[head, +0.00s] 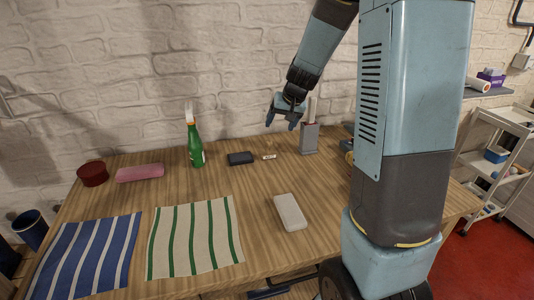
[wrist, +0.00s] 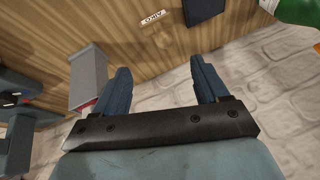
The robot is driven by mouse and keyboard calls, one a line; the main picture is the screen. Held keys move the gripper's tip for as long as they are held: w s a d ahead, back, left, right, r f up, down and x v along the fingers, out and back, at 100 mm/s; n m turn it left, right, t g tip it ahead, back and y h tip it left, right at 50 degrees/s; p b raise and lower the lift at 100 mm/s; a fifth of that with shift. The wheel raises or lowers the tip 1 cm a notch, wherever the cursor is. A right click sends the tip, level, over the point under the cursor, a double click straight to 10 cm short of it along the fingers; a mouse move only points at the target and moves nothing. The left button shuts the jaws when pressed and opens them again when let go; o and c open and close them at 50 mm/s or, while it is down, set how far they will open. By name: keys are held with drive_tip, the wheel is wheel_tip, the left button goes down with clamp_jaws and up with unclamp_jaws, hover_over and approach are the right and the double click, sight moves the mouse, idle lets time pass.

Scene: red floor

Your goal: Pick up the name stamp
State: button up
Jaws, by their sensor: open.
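A small whitish block with dark lettering, which looks like the name stamp (head: 269,156), lies on the wooden table just right of a dark box. It also shows near the top middle of the wrist view (wrist: 153,18). My gripper (head: 282,119) is in the air above the back of the table, higher than the stamp and a little to its right. In the wrist view its two blue fingers (wrist: 161,76) are spread apart with nothing between them. The stamp lies beyond the fingertips, not touched.
A grey holder (head: 309,138) stands right of the stamp, near my gripper. The dark box (head: 240,158) is close on the stamp's left, and a green bottle (head: 195,145) stands farther left. A pale block (head: 290,212) lies in front. The brick wall (head: 130,70) is behind.

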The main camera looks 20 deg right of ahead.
sight(270, 147)
drive_tip(key=x, duration=0.9)
drive_tip(key=shift+w+d, duration=0.1)
drive_tip(key=shift+x, duration=2.7)
drive_tip(key=shift+c, duration=0.3)
drive_tip(key=c, duration=0.6)
